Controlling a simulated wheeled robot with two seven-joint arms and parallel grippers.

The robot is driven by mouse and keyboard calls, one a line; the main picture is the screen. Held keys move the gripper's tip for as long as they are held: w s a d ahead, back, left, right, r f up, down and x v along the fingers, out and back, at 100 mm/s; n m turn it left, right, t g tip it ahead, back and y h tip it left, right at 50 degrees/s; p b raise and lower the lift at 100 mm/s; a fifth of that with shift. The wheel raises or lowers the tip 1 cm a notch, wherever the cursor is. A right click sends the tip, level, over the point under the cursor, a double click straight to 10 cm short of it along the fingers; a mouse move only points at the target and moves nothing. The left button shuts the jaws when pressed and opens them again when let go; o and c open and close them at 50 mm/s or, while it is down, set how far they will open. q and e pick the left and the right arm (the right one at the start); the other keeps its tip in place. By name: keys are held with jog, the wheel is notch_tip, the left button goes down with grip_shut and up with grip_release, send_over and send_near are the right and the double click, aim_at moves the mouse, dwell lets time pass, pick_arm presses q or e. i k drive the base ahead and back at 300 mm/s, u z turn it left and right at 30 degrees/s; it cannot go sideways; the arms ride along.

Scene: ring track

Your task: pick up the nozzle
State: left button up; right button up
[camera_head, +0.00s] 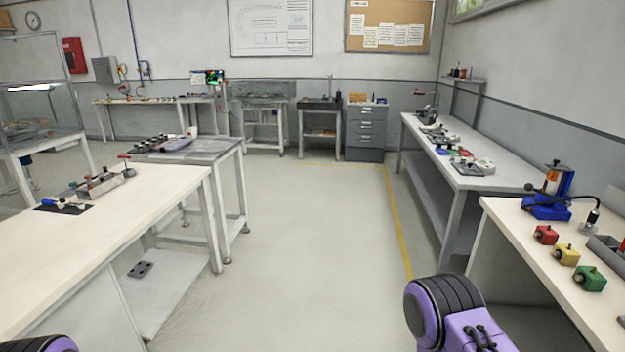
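No part is plainly recognisable as the nozzle from here. A small dark upright tip piece (592,216) stands on the right bench, beside a blue device (550,196) with an orange-and-white middle, and a black cable runs to it. It may be the nozzle, but I cannot tell. A purple and black part of my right arm shows at the bottom right of centre, and a small part of my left arm at the bottom left corner. The fingers of both grippers are out of view.
The right bench (510,222) also holds red (545,235), yellow (566,255) and green (590,279) blocks and a grey tray (606,248). A white table (110,235) with a clamp fixture (103,184) stands left. The floor (300,240) between is clear.

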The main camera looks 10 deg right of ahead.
aim_at(591, 220)
jog(key=z, duration=0.45)
jog(key=i, duration=1.6)
jog(key=z, duration=0.85)
